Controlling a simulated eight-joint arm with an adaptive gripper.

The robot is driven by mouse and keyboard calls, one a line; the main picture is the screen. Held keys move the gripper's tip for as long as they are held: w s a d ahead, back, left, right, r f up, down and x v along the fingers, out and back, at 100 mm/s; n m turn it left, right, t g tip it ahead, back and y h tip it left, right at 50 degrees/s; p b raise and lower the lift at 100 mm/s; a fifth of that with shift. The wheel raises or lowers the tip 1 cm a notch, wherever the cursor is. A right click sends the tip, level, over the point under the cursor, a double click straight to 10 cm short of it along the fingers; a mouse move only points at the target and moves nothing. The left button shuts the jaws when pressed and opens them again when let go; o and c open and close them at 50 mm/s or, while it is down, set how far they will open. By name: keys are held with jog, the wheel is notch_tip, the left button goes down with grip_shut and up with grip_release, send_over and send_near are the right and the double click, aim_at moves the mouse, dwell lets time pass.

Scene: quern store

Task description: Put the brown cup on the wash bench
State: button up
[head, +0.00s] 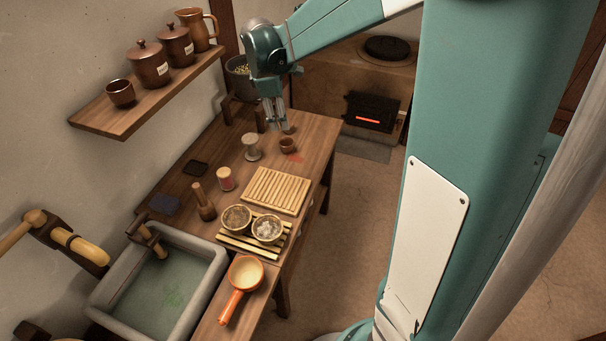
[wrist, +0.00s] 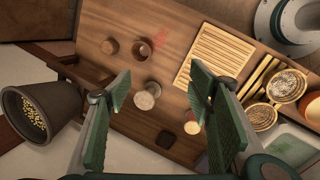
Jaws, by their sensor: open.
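A small brown cup (head: 288,145) stands upright on the wooden bench (head: 318,150) near its far end, beside a red patch; it also shows in the wrist view (wrist: 140,50). Another brown cup (head: 120,93) sits at the near end of the wall shelf (head: 105,122). My gripper (head: 279,126) is open and empty above the bench's far end, pointing down. Its green fingers are spread wide in the wrist view (wrist: 160,90).
A pale spool-like stand (head: 252,148), a red-and-white jar (head: 225,179), a wooden pestle (head: 204,203), a slatted board (head: 276,190) and two filled bowls (head: 267,229) occupy the bench. A stone sink (head: 215,268) and an orange pan (head: 245,275) are nearer. A grain pot (wrist: 40,113) stands beyond the bench.

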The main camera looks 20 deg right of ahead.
jog(key=s+a+r+m+t+y, duration=0.1)
jog(key=s+a+r+m, duration=0.15)
jog(key=s, duration=0.55)
jog(key=s+a+r+m+t, duration=0.1)
jog(key=s+r+m, duration=0.2)
jog(key=s, duration=0.4)
jog(key=s+a+r+m+t+y, duration=0.1)
jog(key=s+r+m+t, duration=0.15)
jog(key=s, duration=0.55)
jog(key=s+a+f+m, duration=0.1)
jog(key=s+a+m, duration=0.1)
jog(key=s+m, duration=0.3)
jog(key=s, duration=0.4)
jog(key=shift+s+a+f+t, duration=0.15)
jog(key=shift+s+f+t, duration=0.15)
jog(key=shift+s+t, duration=0.1)
